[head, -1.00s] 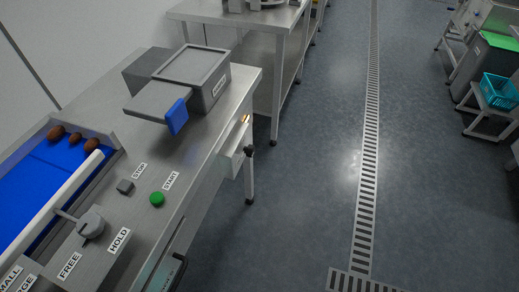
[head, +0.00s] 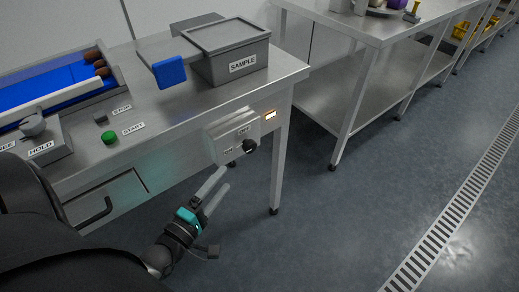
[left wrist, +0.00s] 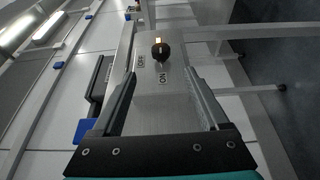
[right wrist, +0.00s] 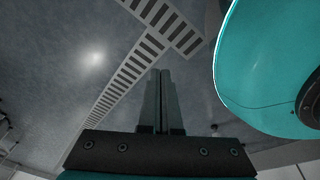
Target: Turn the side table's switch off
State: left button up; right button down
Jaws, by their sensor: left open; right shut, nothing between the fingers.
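The switch is a black rotary knob (head: 249,146) on a grey box (head: 222,145) on the front side of the steel table. In the left wrist view the knob (left wrist: 159,50) has OFF and ON labels beside it; I cannot tell which its pointer faces. My left gripper (head: 219,182) is open and empty, just below and in front of the box. In the left wrist view the knob lies beyond and between its fingertips (left wrist: 160,73), apart from them. My right gripper (right wrist: 161,73) is shut and empty over the floor.
A drawer handle (head: 95,214) juts out left of my left gripper. The floor to the right is clear.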

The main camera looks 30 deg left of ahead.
pick_arm(q)
send_near(246, 152)
jog(key=w, duration=0.3)
jog(key=w+b, duration=0.2)
jog(key=w, duration=0.5)
jog(key=shift+w+f+b, duration=0.1)
jog(key=shift+w+b, duration=0.25)
jog(key=shift+w, duration=0.7)
pick_arm(e)
jog(key=shift+w+a+r, duration=0.15)
jog(key=shift+w+a, duration=0.7)
jog(key=shift+w, duration=0.35)
jog(key=shift+w+a+r, duration=0.15)
jog(key=shift+w+a, duration=0.7)
jog(key=shift+w, duration=0.3)
pick_arm(q)
grip_shut()
